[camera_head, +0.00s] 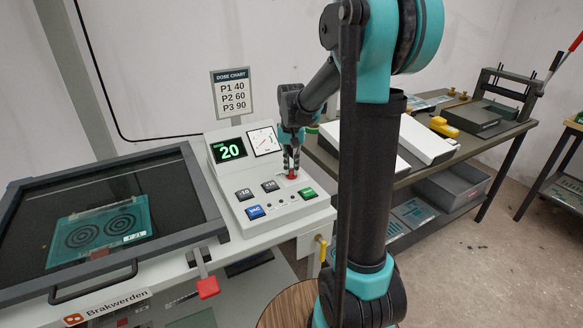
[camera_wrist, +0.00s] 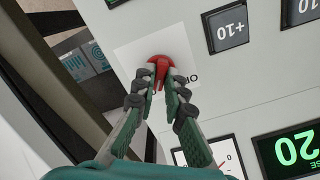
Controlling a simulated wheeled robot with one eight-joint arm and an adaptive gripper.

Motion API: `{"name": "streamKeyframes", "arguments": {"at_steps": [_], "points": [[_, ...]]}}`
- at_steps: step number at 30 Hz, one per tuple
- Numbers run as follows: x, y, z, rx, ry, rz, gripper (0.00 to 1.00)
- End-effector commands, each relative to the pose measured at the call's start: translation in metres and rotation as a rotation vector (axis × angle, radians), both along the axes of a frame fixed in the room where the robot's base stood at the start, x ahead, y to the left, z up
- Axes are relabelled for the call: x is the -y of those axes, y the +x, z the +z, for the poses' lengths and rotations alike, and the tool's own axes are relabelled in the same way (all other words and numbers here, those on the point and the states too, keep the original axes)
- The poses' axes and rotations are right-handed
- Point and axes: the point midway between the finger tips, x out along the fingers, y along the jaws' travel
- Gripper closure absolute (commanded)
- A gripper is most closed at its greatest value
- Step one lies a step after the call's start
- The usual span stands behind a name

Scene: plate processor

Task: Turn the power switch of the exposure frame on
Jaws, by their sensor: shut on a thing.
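The exposure frame's control console (camera_head: 232,180) is in the middle of the head view, with a lit green display reading 20. Its red power switch (camera_wrist: 157,70) is a rotary knob on a white label. Part of the label's lettering shows beside the knob, and the rest is hidden. My gripper (camera_wrist: 164,90) is shut on the red knob, one finger on each side. In the head view my gripper (camera_head: 291,171) points down onto the same knob (camera_head: 292,177) at the console's right side.
The exposure frame's dark glass lid (camera_head: 190,190) is at left, with a teal plate (camera_head: 100,235) under it. A red-tipped lever (camera_head: 208,287) sticks out in front. Console buttons, including a blue one (camera_head: 255,212) and a green one (camera_head: 308,193), lie close to my gripper. A workbench (camera_head: 400,175) stands behind at right.

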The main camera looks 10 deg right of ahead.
Motion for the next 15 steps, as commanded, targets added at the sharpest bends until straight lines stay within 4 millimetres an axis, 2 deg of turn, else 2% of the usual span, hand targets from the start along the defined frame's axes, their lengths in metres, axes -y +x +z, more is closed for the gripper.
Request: {"name": "streamKeyframes", "arguments": {"at_steps": [6, 15], "points": [[-0.0001, 0.0005, 0.0001, 0.001, 0.0, -0.122, 1.0], [0.0001, 0.0006, 0.0001, 0.001, 0.0, -0.201, 1.0]]}}
